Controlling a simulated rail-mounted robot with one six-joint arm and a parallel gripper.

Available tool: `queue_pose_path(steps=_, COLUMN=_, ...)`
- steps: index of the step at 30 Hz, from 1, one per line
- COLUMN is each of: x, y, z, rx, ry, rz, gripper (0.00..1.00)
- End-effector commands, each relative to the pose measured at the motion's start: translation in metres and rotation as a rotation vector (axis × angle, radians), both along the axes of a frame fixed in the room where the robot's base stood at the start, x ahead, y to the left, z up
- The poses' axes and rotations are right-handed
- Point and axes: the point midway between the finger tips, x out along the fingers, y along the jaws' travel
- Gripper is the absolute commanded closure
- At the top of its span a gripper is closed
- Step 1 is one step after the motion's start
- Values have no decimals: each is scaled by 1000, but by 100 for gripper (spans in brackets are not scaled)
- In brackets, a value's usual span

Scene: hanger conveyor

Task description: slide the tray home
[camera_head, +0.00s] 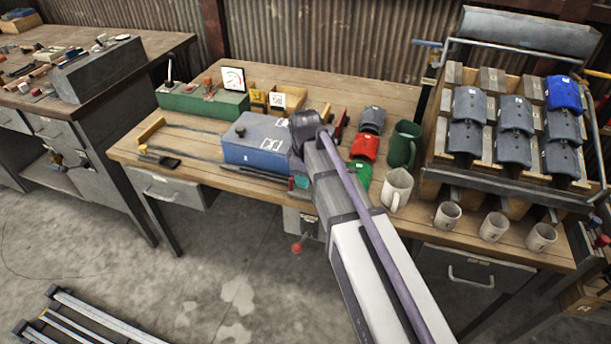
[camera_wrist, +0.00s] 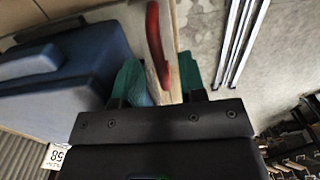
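My gripper (camera_wrist: 161,80) has green fingertips set apart, with a strip of wood and a red curved handle (camera_wrist: 157,45) showing between and just beyond them. I cannot tell whether either finger touches the handle. In the head view my gripper (camera_head: 300,183) is mostly hidden by my arm, low by the bench's front edge, right of the blue box (camera_head: 257,147). The box also shows in the wrist view (camera_wrist: 70,62). No tray can be picked out with certainty. A tilted wooden rack (camera_head: 434,150) with grey and blue curved pieces stands at the bench's right end.
Open floor (camera_head: 200,270) lies in front.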

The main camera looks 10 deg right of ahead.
Motion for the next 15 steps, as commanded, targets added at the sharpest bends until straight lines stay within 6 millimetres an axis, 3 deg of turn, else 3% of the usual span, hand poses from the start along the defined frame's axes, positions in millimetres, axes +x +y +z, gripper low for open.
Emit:
queue_pose_path(steps=10, x=0, y=-1, z=82, rx=0, ry=0, rz=0, gripper=62)
queue_pose_path(steps=15, x=0, y=-1, z=106, rx=-1, ry=1, rz=-1, gripper=62)
